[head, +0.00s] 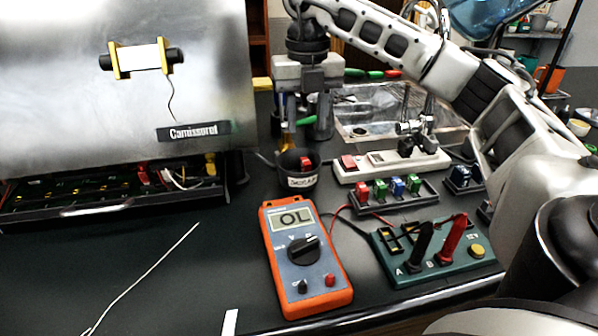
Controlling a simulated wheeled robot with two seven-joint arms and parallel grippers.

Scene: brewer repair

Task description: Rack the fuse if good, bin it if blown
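A small red fuse (306,163) shows inside the mouth of a dark cup (301,182), whose pale label is hard to read. My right gripper (307,136) points down just above and behind the cup. Its two fingers are apart with nothing seen between them. The orange multimeter (305,258) reads "OL". The green test block (433,250) has black and red probes standing in it, near marks A and B. A dark rack (400,203) holds red, green and blue fuses in a row. My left gripper is not in view.
A steel brewer (90,90) with an open lower tray (110,195) stands at the left. A white power strip (390,165) lies behind the rack, and a clear bin (385,105) stands farther back.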

